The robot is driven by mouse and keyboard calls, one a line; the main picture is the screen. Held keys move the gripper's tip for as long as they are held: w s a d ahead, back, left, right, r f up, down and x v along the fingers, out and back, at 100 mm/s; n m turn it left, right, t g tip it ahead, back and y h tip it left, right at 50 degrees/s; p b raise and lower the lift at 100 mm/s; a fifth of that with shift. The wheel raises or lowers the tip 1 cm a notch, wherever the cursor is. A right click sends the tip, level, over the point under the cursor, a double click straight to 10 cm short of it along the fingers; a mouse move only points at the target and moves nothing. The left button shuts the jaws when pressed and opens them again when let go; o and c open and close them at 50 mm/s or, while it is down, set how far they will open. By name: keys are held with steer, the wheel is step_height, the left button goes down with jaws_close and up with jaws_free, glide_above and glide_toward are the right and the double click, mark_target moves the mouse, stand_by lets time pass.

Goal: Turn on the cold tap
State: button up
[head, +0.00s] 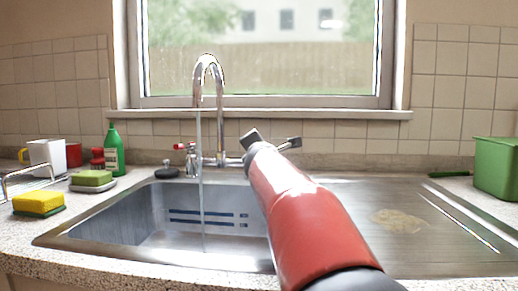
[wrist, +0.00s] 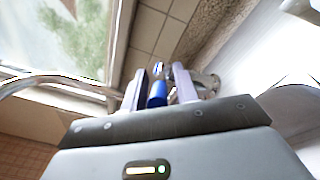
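The chrome mixer tap (head: 208,72) stands behind the sink, with a thin stream of water (head: 203,215) falling from its spout. The red-marked tap handle (head: 180,147) is on its left. My gripper (head: 266,141) is at the right side of the mixer and hides most of the cold tap in the head view. In the wrist view my gripper (wrist: 162,88) is open, with a finger on each side of the blue part of the cold tap (wrist: 157,94). The blue part is close to the left finger; I cannot tell whether they touch.
The steel sink basin (head: 150,215) lies below, with a drainer (head: 420,215) on the right. A green bottle (head: 113,150), sponges (head: 38,203) and a white mug (head: 47,157) are on the left. A green box (head: 497,168) is far right. The window sill (head: 330,115) is behind.

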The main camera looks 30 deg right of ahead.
steer(key=shift+o, duration=0.6)
steer(key=b+v, duration=0.1)
steer(key=v, duration=0.7)
steer(key=shift+w, duration=0.1)
